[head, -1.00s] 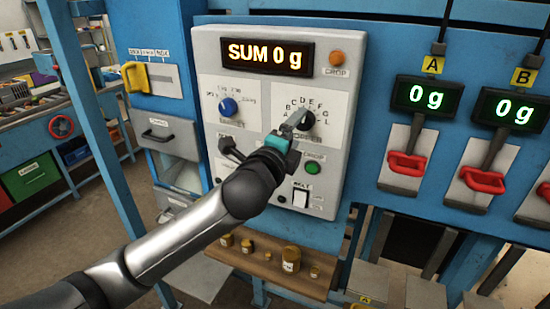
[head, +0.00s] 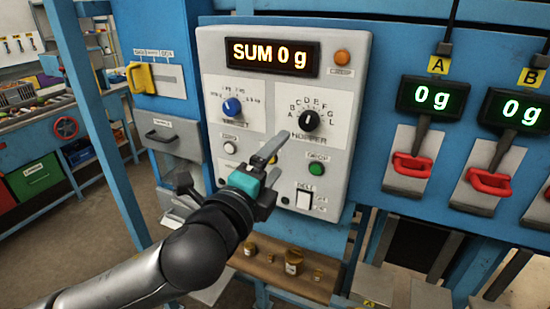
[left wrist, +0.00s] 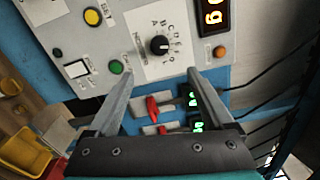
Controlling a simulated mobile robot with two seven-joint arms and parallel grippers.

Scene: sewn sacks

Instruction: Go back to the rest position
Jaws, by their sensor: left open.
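My left gripper (head: 268,155) is in front of the lower middle of the grey control panel (head: 214,60), apart from the black hopper knob (head: 309,120). Its two fingers also show in the left wrist view (left wrist: 158,95), spread apart with nothing between them. The hopper knob shows beyond the fingers in the left wrist view (left wrist: 159,45). The panel display (head: 260,57) reads SUM 0 g. A blue knob (head: 232,106) is at the panel's left, and a green button (head: 317,169) is at its lower right. My right gripper is not in view.
Red handles (head: 411,165) under displays A and B stand out from the blue frame at right. A shelf with several small brass weights (head: 293,262) sits below the panel. A yellow handle (head: 141,77) is at upper left. Open floor (head: 95,220) lies at left.

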